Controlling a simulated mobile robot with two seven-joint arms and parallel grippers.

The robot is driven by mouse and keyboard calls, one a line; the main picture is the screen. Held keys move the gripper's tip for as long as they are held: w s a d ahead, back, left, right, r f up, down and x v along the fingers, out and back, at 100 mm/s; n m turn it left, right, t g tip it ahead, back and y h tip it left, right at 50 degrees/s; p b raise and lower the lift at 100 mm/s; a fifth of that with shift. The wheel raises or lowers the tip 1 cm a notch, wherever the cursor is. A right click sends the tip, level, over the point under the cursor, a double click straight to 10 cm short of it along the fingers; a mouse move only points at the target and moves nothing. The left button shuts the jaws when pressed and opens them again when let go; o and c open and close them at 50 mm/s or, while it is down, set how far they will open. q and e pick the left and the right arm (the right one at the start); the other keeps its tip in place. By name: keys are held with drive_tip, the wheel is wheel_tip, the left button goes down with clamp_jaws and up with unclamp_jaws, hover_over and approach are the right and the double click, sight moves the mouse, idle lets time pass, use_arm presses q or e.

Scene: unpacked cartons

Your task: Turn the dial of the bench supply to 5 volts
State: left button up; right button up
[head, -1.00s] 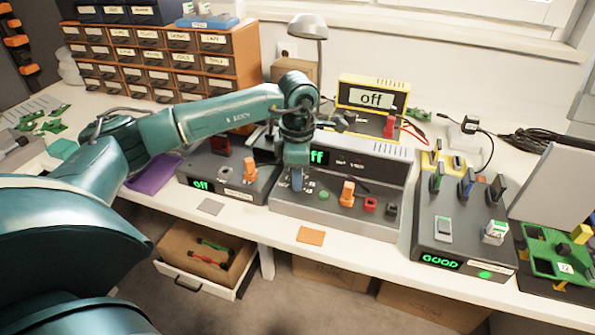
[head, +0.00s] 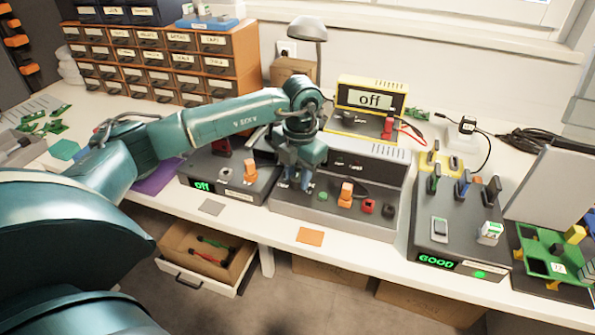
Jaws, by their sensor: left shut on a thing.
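The bench supply (head: 375,175) is the wide grey box with a sloped front in the middle of the bench. My left gripper (head: 297,182) is at the left part of its front panel, pointing down. It is shut on the dial, which the fingers and wrist hide. A green button (head: 322,196), an orange switch (head: 345,194) and a red terminal (head: 368,206) sit to the right of the fingers. My right gripper is not in view.
A grey box reading "off" (head: 222,175) stands close on the left. A yellow meter reading "off" (head: 371,101) stands behind. A dark box reading "GOOD" (head: 455,240) is on the right. An open drawer (head: 200,283) juts out below the bench.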

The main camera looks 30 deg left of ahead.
use_arm(q)
drive_tip(key=shift+n, duration=0.9)
drive_tip(key=o, duration=0.7)
drive_tip(key=shift+c, duration=0.2)
drive_tip(key=o, duration=0.3)
